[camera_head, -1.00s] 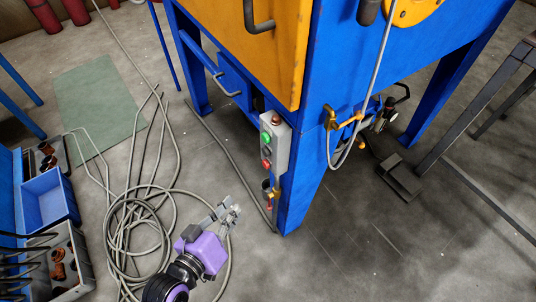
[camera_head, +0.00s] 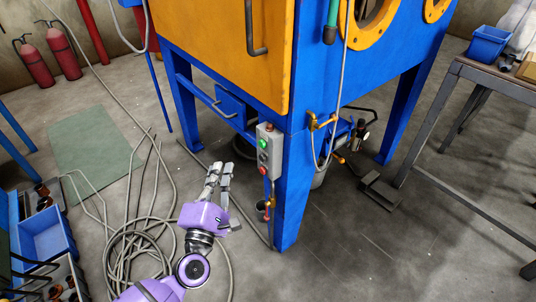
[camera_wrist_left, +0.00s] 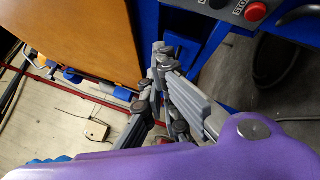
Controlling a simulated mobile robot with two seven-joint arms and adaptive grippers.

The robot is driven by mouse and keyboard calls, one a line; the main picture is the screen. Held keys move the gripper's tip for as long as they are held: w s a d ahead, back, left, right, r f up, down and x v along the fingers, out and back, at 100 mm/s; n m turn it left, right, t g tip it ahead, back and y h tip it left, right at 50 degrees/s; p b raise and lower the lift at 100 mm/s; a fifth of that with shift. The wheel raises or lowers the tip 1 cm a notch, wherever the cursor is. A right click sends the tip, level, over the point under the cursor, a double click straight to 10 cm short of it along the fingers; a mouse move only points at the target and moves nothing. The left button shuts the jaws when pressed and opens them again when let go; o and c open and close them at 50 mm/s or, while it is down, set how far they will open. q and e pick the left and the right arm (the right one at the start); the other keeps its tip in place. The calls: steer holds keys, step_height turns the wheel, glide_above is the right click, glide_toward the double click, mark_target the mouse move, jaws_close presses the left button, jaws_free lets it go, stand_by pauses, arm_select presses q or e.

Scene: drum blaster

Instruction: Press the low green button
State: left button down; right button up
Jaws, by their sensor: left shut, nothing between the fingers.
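A grey control box (camera_head: 268,152) is mounted on the front blue leg of the cabinet. It carries a small green button (camera_head: 264,143) in its upper part and a red button (camera_head: 263,169) low down, with a dark round element between them. My left gripper (camera_head: 219,168) is shut and empty, to the left of the box and apart from it. In the left wrist view my closed fingertips (camera_wrist_left: 162,50) point toward the blue frame. There the red stop button (camera_wrist_left: 256,11) shows at the top right, and the green button is out of view. My right gripper is not in view.
The orange and blue cabinet (camera_head: 222,50) stands over the box. A hose and brass valve (camera_head: 320,122) hang right of the leg. Coiled cables (camera_head: 140,240) lie on the floor at left. A metal table (camera_head: 480,72) stands at right. Open floor lies in front.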

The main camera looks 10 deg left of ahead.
mark_target(262, 144)
arm_select(q)
steer(key=w+d+n, duration=0.1)
steer(key=w+d, duration=0.3)
steer(key=w, duration=0.3)
steer(key=shift+d+y+b, duration=0.25)
steer(key=shift+y+b, duration=0.05)
steer(key=shift+y, duration=0.1)
stand_by(0.4)
steer(key=shift+w+d+r+n, duration=0.1)
steer(key=shift+w+n, duration=0.1)
steer(key=shift+n, duration=0.1)
stand_by(1.1)
steer(key=shift+w+d, duration=0.2)
steer(key=shift+w+d, duration=0.25)
steer(key=shift+w, duration=0.1)
stand_by(0.8)
stand_by(0.3)
steer(key=shift+s+a, duration=0.5)
steer(key=shift+s, duration=0.2)
